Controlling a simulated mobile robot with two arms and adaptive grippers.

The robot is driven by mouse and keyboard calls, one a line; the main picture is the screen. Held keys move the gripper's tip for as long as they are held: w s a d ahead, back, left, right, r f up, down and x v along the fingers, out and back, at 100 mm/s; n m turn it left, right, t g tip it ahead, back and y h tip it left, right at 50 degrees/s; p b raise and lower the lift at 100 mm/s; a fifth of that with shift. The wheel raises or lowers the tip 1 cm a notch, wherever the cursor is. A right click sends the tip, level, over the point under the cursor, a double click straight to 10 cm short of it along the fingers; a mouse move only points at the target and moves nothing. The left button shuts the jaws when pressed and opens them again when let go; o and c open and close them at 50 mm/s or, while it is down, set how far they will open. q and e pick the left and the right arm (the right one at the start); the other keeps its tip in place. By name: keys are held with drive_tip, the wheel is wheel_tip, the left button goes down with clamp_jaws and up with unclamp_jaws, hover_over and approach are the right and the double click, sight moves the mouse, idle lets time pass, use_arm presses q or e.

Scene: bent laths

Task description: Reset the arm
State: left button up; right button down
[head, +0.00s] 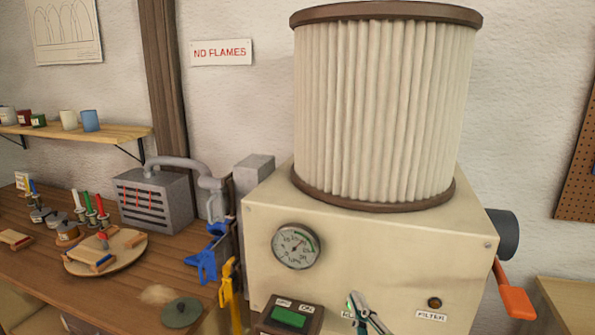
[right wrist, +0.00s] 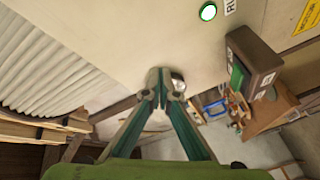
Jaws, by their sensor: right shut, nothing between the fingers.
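My right gripper (head: 360,303) is at the bottom of the head view, in front of the cream machine box (head: 380,250). Its grey and teal fingers are together with nothing between them. In the right wrist view the fingertips (right wrist: 161,82) meet in front of the box's pale face (right wrist: 120,60). A lit green button (right wrist: 208,12) is beyond the tips there, apart from them. In the head view the fingers partly hide the label by that button. My left gripper is in neither view.
A pleated filter drum (head: 385,110) stands on the box. A gauge (head: 296,247), a small green display (head: 290,317) and an orange lever (head: 514,290) are around it. Blue clamps (head: 208,262) and a yellow clamp (head: 230,292) hang left, beside a cluttered wooden bench (head: 30,265).

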drive_tip(key=s+d+f+m+g+h, duration=0.1)
drive_tip(key=s+d+f+m+g, duration=0.15)
drive_tip(key=f, duration=0.35)
drive_tip(key=s+d+f+m+g+h, duration=0.1)
drive_tip(key=s+d+f+m+g, duration=0.15)
drive_tip(key=f, duration=0.35)
drive_tip(key=s+d+f+m+g, duration=0.25)
drive_tip(key=s+f+g, duration=0.25)
drive_tip(key=s+f, duration=0.5)
drive_tip(key=s+d+f+m+g, duration=0.2)
drive_tip(key=s+f+m+g, duration=0.2)
drive_tip(key=s+f, duration=0.55)
drive_tip(key=s+f+g+b, duration=0.1)
drive_tip(key=s+f+b, duration=0.15)
drive_tip(key=f, duration=1.15)
drive_tip(key=s+f+g+b, duration=0.1)
drive_tip(key=s+f, duration=0.2)
drive_tip(key=f, duration=1)
drive_tip(key=s+d+f+n+b, duration=0.1)
drive_tip(key=s+d+f+b, duration=0.1)
drive_tip(key=s+f, duration=1.4)
wheel_tip(320, 180, down, 2)
drive_tip(key=shift+s+d+f+g+b, duration=0.2)
drive_tip(key=shift+d+g+b, duration=0.15)
drive_tip(key=shift+b, duration=0.25)
